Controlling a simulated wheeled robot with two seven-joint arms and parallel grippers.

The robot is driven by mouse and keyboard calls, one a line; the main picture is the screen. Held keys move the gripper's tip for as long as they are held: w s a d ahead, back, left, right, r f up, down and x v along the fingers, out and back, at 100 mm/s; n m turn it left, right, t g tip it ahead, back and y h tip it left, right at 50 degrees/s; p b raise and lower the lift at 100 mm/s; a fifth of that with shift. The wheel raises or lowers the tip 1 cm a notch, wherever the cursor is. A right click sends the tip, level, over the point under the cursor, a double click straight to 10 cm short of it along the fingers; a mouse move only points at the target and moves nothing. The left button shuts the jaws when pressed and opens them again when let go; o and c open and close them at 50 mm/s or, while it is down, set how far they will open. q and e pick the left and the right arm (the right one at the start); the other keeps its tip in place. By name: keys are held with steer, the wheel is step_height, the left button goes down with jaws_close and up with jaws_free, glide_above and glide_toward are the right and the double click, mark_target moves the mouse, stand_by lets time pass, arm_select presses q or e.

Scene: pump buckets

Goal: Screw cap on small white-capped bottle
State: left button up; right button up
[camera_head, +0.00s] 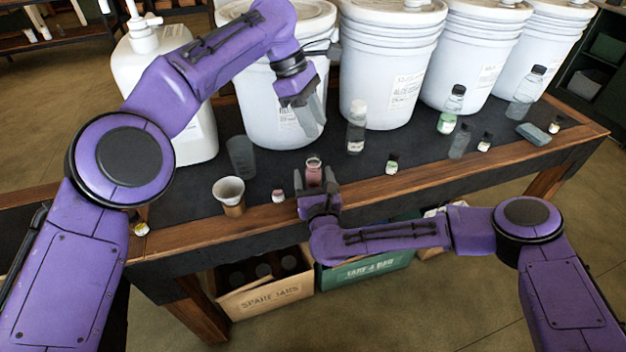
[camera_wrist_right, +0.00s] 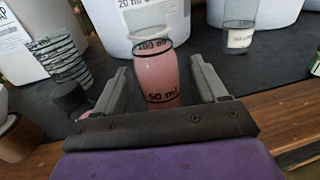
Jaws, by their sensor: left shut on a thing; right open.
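A small pink bottle (camera_head: 313,172) stands on the dark table mat, its neck open with no cap visible. It also shows in the right wrist view (camera_wrist_right: 160,78), upright, with 50 ml and 100 ml marks. My right gripper (camera_head: 320,190) is open at the front of this bottle, with one finger on each side; in the right wrist view, gaps show beside the glass. My left gripper (camera_head: 308,115) is raised behind and above the bottle, in front of a white bucket. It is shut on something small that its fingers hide.
White buckets (camera_head: 390,60) line the back. A cup with a white funnel-like top (camera_head: 229,192), a tiny pink jar (camera_head: 278,196) and a dark tumbler (camera_head: 241,157) stand left of the bottle. A clear bottle (camera_head: 356,128) and several others stand right. Boxes (camera_head: 262,292) sit below.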

steer(key=shift+w, duration=0.1)
jaws_close()
arm_select(q)
glide_above(318, 159)
steer(key=a, duration=0.1)
steer(key=shift+w+f, duration=0.15)
steer(key=shift+f, duration=1.1)
steer(key=shift+w+f, duration=0.15)
steer(key=shift+f, duration=1.1)
steer(key=shift+f, duration=0.9)
steer(key=shift+f, duration=0.55)
